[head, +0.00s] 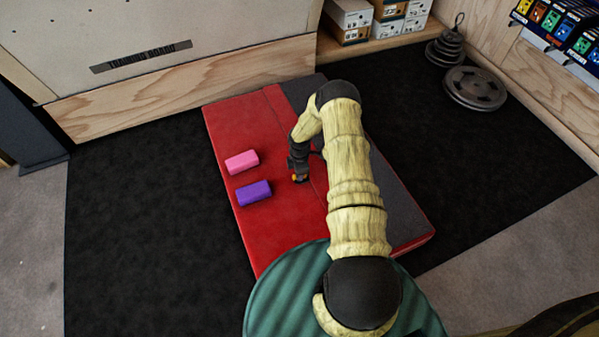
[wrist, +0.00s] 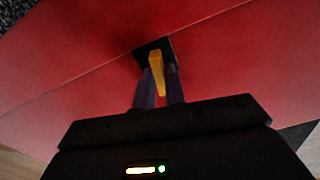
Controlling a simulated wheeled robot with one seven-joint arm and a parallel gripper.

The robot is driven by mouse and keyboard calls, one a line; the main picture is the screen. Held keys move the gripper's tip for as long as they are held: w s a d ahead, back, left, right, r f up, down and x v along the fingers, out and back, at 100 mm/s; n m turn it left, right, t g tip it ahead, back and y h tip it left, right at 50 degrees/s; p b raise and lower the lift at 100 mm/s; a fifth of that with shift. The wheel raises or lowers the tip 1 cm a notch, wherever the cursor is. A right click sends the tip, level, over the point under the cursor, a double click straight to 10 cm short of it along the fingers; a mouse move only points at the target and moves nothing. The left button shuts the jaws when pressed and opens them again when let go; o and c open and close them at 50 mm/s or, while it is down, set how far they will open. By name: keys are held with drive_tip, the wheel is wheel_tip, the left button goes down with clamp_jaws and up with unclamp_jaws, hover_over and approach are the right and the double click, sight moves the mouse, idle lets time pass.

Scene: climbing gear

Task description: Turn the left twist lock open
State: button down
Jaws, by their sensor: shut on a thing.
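The twist lock (wrist: 157,72) shows in the wrist view as a yellow-orange lever on a small black base (wrist: 168,45), set at a seam in the red pad. My gripper (wrist: 160,88) is shut on the lever, with one dark finger on each side of it. The lever points toward the camera, roughly in line with the fingers. In the head view my gripper (head: 299,178) is low over the middle of the red and grey pad (head: 262,235). Only a speck of orange shows there. My arm hides part of the pad, and I see no second lock.
A pink block (head: 242,162) and a purple block (head: 253,193) lie on the pad left of my gripper. A wooden training board (head: 180,85) stands behind. Weight plates (head: 474,88) and shoe boxes (head: 348,20) are at the back.

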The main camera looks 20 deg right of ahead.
drive_tip(key=shift+n, duration=1)
drive_tip(key=c, duration=1.5)
unclamp_jaws()
drive_tip(key=shift+o, duration=0.2)
wheel_tip(320, 180, up, 17)
drive_tip(key=p, duration=0.7)
drive_tip(key=shift+r+p, duration=0.2)
drive_tip(key=shift+p, duration=0.1)
drive_tip(key=shift+w, duration=0.15)
